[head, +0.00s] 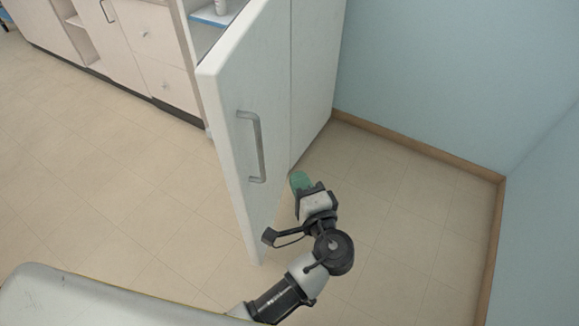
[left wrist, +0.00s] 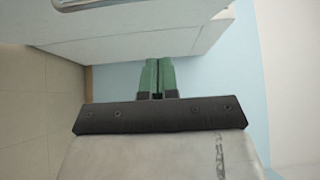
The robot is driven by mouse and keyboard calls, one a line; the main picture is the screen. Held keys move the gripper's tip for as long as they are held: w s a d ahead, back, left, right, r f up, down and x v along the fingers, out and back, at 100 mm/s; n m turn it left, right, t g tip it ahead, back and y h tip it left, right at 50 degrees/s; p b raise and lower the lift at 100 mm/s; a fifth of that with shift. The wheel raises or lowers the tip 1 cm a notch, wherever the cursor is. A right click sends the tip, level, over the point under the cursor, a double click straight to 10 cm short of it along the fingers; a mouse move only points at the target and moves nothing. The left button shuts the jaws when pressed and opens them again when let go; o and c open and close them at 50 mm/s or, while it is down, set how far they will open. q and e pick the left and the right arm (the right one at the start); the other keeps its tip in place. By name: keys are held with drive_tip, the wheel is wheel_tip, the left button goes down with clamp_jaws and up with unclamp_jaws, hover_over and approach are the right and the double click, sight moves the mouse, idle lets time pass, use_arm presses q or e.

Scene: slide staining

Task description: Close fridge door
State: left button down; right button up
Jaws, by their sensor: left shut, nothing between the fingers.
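The white fridge door (head: 262,85) stands open and reaches toward me in the head view. Its grey bar handle (head: 257,147) is on the face turned to the right. My left gripper (head: 300,181), with green fingers, is shut and empty. It is low, to the right of the door, on the handle side. I cannot tell whether it touches the door. In the left wrist view the shut green fingers (left wrist: 158,75) point toward white panels, and part of the handle (left wrist: 85,3) shows at the top left. My right gripper is out of view.
White cabinets (head: 140,45) line the left back. A blue wall (head: 440,80) with wooden skirting closes off the right. The tiled floor (head: 110,190) left of the door is clear.

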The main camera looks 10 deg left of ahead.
use_arm(q)
drive_tip(key=w+a+p, duration=0.2)
drive_tip(key=w+a, duration=0.6)
drive_tip(key=shift+a, duration=0.2)
drive_tip(key=shift+f, duration=0.1)
